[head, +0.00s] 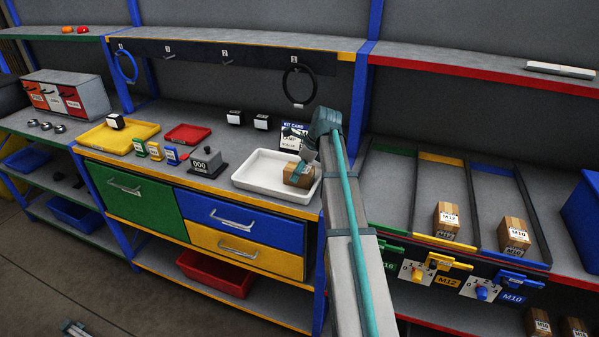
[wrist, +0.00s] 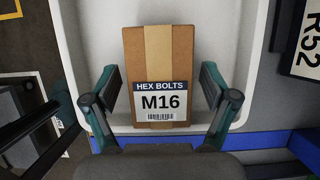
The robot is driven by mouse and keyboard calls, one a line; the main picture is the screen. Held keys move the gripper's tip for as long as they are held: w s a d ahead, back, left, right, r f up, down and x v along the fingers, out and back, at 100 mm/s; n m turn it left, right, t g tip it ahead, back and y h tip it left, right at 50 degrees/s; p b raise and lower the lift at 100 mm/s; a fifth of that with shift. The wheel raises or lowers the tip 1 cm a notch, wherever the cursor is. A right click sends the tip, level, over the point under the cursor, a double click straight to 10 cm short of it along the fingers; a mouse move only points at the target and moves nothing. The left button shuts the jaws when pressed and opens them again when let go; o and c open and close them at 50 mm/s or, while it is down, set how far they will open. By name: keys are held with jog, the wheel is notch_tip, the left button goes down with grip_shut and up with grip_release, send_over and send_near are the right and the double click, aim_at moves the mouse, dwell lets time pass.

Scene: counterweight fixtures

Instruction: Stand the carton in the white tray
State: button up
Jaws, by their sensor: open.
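The carton (head: 298,175) is a brown box with a tan tape strip and a white label. In the wrist view the carton (wrist: 158,75) shows "HEX BOLTS M16" on its label. It is inside the white tray (head: 262,189), at the tray's right end in the head view, and looks upright there. The white tray (wrist: 80,40) surrounds it in the wrist view. My gripper (wrist: 158,82) is open, with one finger on each side of the carton and visible gaps between. In the head view my gripper (head: 300,166) is at the carton, partly hidden by my arm.
A kit card (head: 293,135) stands behind the tray. A black ring (head: 299,85) hangs above. Lanes with M12 (head: 447,220) and M10 (head: 514,235) cartons are right.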

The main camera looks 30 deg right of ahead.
jog(key=b+v, duration=0.2)
jog(key=v, duration=1)
jog(key=shift+w+a, duration=0.15)
